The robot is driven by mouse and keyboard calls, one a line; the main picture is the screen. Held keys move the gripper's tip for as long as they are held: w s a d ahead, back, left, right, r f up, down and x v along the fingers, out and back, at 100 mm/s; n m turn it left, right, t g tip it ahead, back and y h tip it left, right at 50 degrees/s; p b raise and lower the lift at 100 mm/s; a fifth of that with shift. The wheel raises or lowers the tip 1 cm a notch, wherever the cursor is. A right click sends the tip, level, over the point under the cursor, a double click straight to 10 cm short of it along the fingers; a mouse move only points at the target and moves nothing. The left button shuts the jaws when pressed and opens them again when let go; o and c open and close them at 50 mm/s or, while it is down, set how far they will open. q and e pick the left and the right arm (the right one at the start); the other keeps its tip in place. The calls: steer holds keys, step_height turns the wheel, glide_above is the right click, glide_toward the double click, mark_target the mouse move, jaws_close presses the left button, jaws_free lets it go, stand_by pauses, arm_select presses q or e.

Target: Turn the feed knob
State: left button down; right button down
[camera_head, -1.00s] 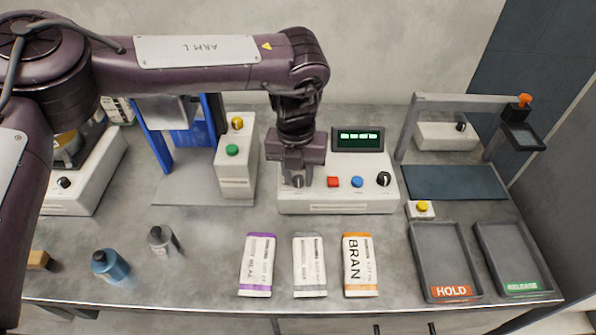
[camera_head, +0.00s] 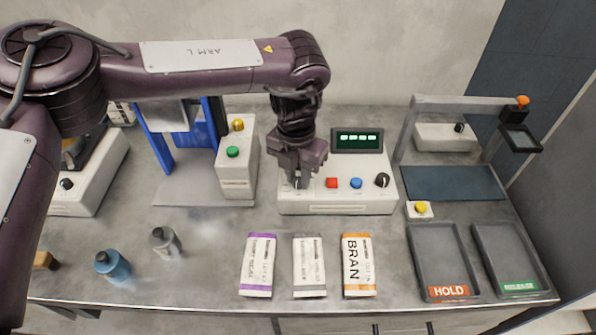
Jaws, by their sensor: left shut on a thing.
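The control box (camera_head: 337,205) stands at the middle back of the table. Its left knob, grey, is mostly hidden by my left gripper (camera_head: 298,182), which points down and is shut on it. Right of it on the box are a red button (camera_head: 331,183), a blue button (camera_head: 356,183) and a black knob (camera_head: 382,180). Which knob is the feed knob I cannot read. A lit green display (camera_head: 357,139) rises behind. My right gripper is not in view.
Three sacks, including the BRAN sack (camera_head: 358,266), lie in front of the box. The HOLD tray (camera_head: 423,238) and RELEASE tray (camera_head: 482,238) are at right. A blue-framed machine (camera_head: 163,150) stands at left. Bottles, including a blue one (camera_head: 113,266), stand at front left.

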mark_target(297, 178)
arm_select(q)
steer(key=shift+w+r+m+p, duration=0.15)
steer(key=shift+m+p, duration=0.15)
steer(key=shift+m, duration=2)
steer(key=c, duration=1.3)
jaws_free()
steer(key=shift+o, duration=0.2)
step_height(297, 178, up, 8)
steer(key=shift+f+b, duration=0.15)
steer(key=shift+b, duration=0.55)
